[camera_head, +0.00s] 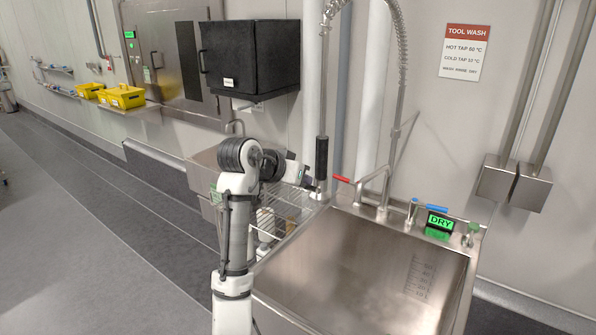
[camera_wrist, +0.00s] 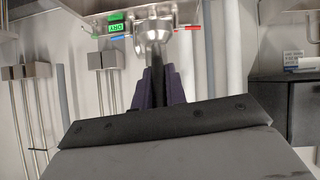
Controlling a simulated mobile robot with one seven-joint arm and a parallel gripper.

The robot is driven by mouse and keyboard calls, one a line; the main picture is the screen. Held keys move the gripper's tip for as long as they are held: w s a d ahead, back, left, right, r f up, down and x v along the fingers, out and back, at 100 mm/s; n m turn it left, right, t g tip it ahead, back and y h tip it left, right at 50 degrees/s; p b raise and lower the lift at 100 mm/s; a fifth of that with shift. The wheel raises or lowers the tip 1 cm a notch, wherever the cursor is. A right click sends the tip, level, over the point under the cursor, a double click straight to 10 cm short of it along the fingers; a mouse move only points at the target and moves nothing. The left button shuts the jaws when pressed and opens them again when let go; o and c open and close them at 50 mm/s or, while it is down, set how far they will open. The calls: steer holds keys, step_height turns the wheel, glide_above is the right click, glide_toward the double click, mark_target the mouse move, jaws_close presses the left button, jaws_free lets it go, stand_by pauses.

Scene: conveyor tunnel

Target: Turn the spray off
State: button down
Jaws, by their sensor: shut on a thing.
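The fingers hide the exact contact. A green display (camera_head: 439,223) on the sink's back edge reads DRY. No water shows at the spray or in the basin (camera_head: 350,260).
The tap (camera_head: 383,195) stands close right of my gripper, with a red lever (camera_head: 342,179) and a blue lever (camera_head: 436,208). A wire rack (camera_head: 280,214) lies under my arm. A black cabinet (camera_head: 252,58) hangs behind.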

steer(key=shift+w+d+r, duration=0.1)
stand_by(0.3)
steer(key=c, duration=1.4)
jaws_free()
steer(key=shift+c, duration=0.2)
steer(key=b+v, duration=0.3)
steer(key=v, duration=1)
steer(key=shift+r, duration=0.45)
